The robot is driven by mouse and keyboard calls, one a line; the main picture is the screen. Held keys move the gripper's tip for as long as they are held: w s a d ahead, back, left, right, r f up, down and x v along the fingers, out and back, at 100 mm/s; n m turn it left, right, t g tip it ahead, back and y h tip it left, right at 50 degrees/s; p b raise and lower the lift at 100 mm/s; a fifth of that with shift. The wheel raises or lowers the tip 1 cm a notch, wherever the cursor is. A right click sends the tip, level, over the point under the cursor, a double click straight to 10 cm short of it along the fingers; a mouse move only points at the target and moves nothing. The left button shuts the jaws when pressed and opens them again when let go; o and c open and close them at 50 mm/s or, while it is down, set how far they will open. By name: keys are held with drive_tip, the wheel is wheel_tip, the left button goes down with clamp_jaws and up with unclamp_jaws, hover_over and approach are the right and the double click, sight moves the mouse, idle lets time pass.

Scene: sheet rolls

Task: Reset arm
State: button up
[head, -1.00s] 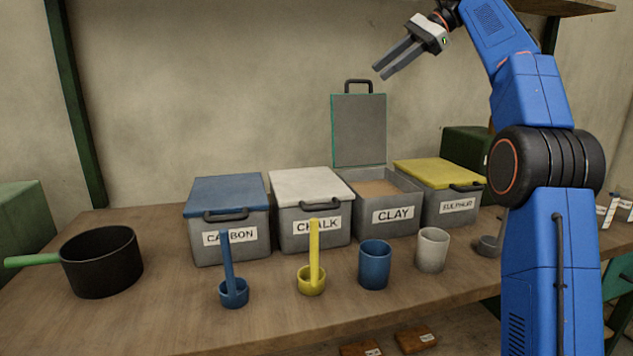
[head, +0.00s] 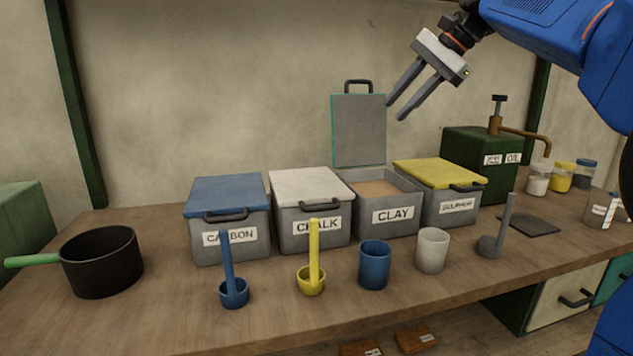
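My gripper (head: 394,111) is up in the air at the upper right, above and in front of the back wall. Its two grey fingers are apart with nothing between them, pointing down and left. My blue arm comes in from the right edge. Below the gripper, the clay bin (head: 384,217) stands with its lid (head: 359,130) raised upright and tan material inside. The gripper is apart from the bin and the lid. The carbon bin (head: 228,240), chalk bin (head: 309,241) and sulphur bin (head: 457,211) have their lids down.
On the bench stand a black pot (head: 102,265), blue scoop (head: 234,292), yellow scoop (head: 312,281), grey scoop (head: 489,246), blue cup (head: 374,266) and white cup (head: 432,251). A green oil box (head: 475,155) with a pump and several jars stand right.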

drive_tip(key=s+d+f+n+h, duration=0.2)
drive_tip(key=s+d+f+n, duration=0.1)
drive_tip(key=s+f, duration=0.8)
drive_tip(key=s+d+f+n+h, duration=0.2)
drive_tip(key=s+d+f+n, duration=0.1)
drive_tip(key=s+f, duration=0.9)
drive_tip(key=s+d+f+n+t+h, duration=0.1)
drive_tip(key=s+d+f+n, duration=0.3)
drive_tip(key=s+f, duration=0.7)
wheel_tip(320, 180, down, 6)
drive_tip(key=shift+s+f+h, duration=0.2)
drive_tip(key=shift+h, duration=0.7)
